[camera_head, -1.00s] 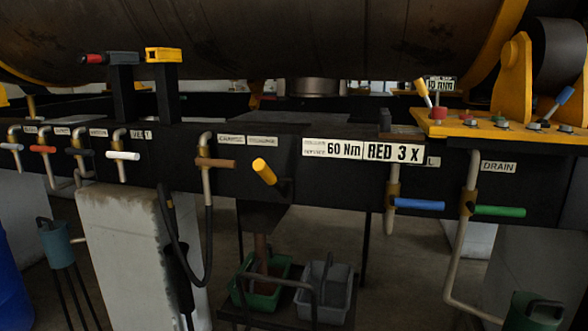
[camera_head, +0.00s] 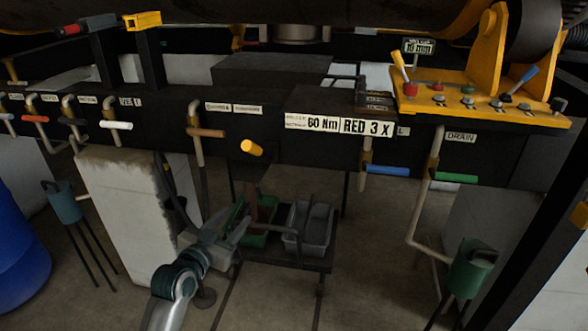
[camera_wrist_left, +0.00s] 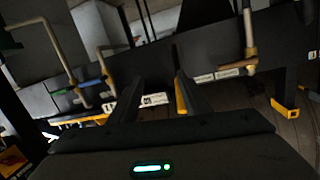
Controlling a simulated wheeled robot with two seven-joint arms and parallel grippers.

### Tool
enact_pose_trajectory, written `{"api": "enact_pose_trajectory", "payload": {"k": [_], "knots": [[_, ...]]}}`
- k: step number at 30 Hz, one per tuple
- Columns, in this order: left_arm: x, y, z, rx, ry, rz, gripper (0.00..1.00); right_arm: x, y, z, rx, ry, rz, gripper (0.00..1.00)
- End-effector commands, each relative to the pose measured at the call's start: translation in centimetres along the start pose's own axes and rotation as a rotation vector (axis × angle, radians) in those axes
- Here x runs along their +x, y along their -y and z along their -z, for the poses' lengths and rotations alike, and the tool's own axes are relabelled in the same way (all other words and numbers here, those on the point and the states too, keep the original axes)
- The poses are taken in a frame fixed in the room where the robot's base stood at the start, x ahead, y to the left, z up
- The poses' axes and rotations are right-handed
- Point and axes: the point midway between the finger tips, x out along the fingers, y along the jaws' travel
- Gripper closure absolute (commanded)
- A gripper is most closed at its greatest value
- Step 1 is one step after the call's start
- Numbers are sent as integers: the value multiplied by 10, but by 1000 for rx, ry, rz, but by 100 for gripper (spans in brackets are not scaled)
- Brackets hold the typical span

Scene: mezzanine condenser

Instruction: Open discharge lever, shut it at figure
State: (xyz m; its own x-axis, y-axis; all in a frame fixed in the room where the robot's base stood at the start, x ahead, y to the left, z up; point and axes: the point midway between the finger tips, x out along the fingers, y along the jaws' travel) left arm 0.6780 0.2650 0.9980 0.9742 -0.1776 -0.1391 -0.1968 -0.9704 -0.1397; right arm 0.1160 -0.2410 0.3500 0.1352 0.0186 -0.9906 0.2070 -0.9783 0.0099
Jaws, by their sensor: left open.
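In the head view, the lever with a yellow handle (camera_head: 252,148) sticks out of the dark beam below two small labels, the right one seemingly reading DISCHARGE (camera_head: 248,109). My right gripper is out of view.
A brown-handled lever (camera_head: 206,132) is just left of the yellow one. Blue (camera_head: 387,170) and green (camera_head: 456,177) handles are to the right. Green and grey (camera_head: 315,232) caddies stand on a low cart below. A concrete pier (camera_head: 118,205) stands at left.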

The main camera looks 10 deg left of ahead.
Motion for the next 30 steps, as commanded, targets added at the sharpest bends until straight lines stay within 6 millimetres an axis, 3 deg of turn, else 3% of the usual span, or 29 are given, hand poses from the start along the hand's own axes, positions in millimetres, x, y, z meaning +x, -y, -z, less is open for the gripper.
{"api": "enact_pose_trajectory", "payload": {"k": [1,3,7,23,30], "knots": [[5,12,34,3,-35,12,57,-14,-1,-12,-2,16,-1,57],[10,24,59,7,-74,24,57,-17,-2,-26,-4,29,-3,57],[15,37,86,10,-119,40,57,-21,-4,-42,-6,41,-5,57],[19,41,94,12,-135,46,57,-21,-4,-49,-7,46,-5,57],[35,42,97,10,-134,45,57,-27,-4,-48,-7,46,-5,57]]}}
